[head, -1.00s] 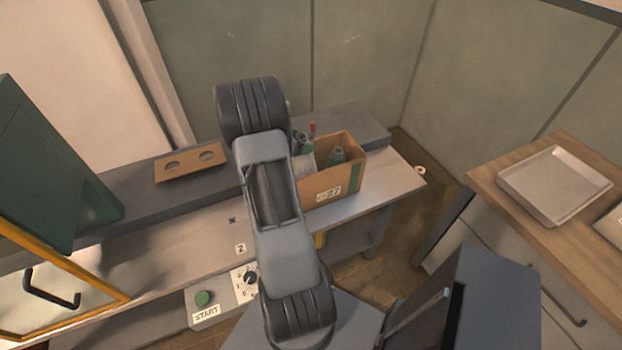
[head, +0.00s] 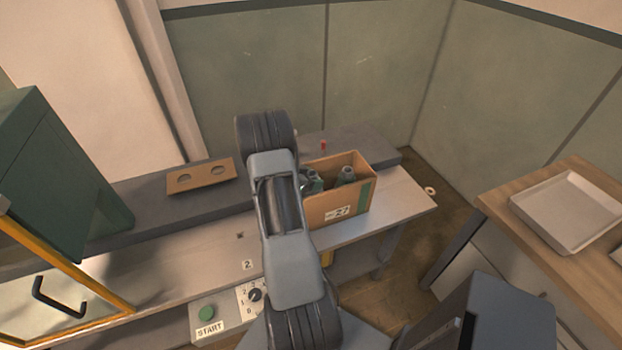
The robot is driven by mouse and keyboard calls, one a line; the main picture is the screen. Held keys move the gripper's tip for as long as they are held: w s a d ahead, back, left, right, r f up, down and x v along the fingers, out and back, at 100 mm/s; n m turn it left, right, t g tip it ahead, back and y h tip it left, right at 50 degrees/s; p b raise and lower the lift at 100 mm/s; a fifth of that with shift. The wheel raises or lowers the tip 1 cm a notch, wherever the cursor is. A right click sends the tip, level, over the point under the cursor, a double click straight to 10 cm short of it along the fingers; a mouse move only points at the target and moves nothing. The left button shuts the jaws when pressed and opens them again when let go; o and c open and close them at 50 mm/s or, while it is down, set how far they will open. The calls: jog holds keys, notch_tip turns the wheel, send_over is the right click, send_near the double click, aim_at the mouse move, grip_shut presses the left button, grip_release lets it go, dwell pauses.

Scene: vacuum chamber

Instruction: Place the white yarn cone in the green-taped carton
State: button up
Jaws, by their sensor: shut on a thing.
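The open brown carton (head: 334,209) stands on the metal bench right of my arm, with a green strip at its right corner and a label marked 27 on its front. Two grey-green, bottle-like things show inside it, one at the right (head: 347,176) and one at the left (head: 313,181), partly behind my arm. No white yarn cone can be made out now. My arm crosses the middle of the view and covers the carton's left end.
A brown board with two holes (head: 201,176) lies on the raised grey ledge at the left. A small red item (head: 323,146) stands behind the carton. A START button box (head: 207,314) is at the bench front. A pale tray (head: 567,211) lies on the wooden counter at right.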

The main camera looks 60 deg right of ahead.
jog(key=shift+f, duration=0.5)
jog(key=shift+b, duration=0.3)
jog(key=o, duration=1.5)
jog(key=shift+f, duration=0.15)
